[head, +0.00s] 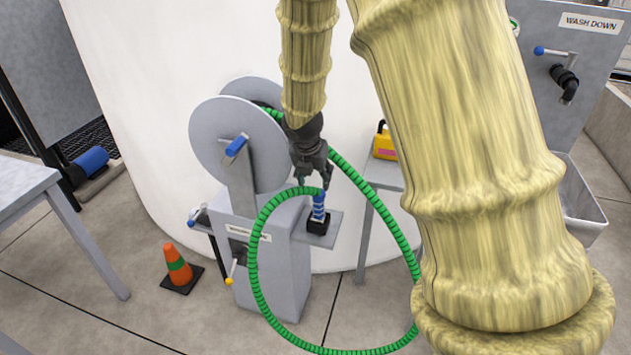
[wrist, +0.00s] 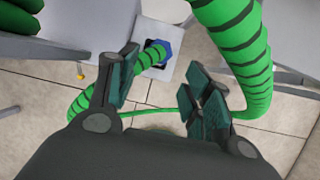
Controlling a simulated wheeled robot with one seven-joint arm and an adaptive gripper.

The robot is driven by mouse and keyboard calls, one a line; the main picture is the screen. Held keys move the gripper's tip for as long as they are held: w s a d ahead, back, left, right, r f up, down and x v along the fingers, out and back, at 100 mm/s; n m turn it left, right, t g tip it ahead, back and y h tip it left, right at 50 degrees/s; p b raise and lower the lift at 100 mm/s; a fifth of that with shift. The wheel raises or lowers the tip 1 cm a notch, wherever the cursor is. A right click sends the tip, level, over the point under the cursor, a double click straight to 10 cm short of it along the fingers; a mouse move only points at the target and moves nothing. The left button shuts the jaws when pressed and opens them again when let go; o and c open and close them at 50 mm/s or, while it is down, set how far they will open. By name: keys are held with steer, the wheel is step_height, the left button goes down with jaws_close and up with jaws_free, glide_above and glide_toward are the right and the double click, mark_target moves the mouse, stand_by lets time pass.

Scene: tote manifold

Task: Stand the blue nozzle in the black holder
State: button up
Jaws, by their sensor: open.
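The blue nozzle (head: 319,207) stands upright in the black holder (head: 318,226), on a small grey shelf (head: 327,240) at the side of the hose reel stand. The green hose (head: 253,255) runs from the nozzle's top, loops down to the floor and climbs back to the reel. My gripper (head: 314,186) is just above the nozzle, open and apart from it as far as I can see. In the wrist view, the open fingers (wrist: 160,95) have the nozzle (wrist: 163,47) beyond them, and the holder is mostly hidden there.
The grey hose reel (head: 215,140) stands behind my gripper to the left. An orange cone (head: 177,264) is on the floor at left. A grey table (head: 30,195) is at far left. A yellow case (head: 384,145) sits on a stand to the right. The hose loop hangs around the shelf.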

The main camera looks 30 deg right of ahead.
steer(key=s+a+f+m+g+y, duration=0.1)
steer(key=s+a+f+m, duration=0.3)
steer(key=f, duration=0.4)
steer(key=s+a+f+m+y, duration=0.1)
steer(key=s+a+f+m, duration=0.2)
steer(key=s+f, duration=0.3)
steer(key=s+a+f+m+g+y, duration=0.1)
steer(key=s+a+f+m, duration=0.25)
steer(key=f, duration=0.55)
steer(key=s+a+f+m, duration=0.2)
steer(key=s+f+m, duration=0.2)
steer(key=s, duration=0.3)
steer(key=s+a+f+m, duration=0.2)
steer(key=s+f+m, duration=0.2)
steer(key=s+m, duration=0.2)
steer(key=s+a+f+m+g, duration=0.1)
steer(key=s+f+m, duration=0.4)
steer(key=s, duration=0.5)
steer(key=shift+a+m, duration=0.55)
steer(key=shift+a, duration=0.3)
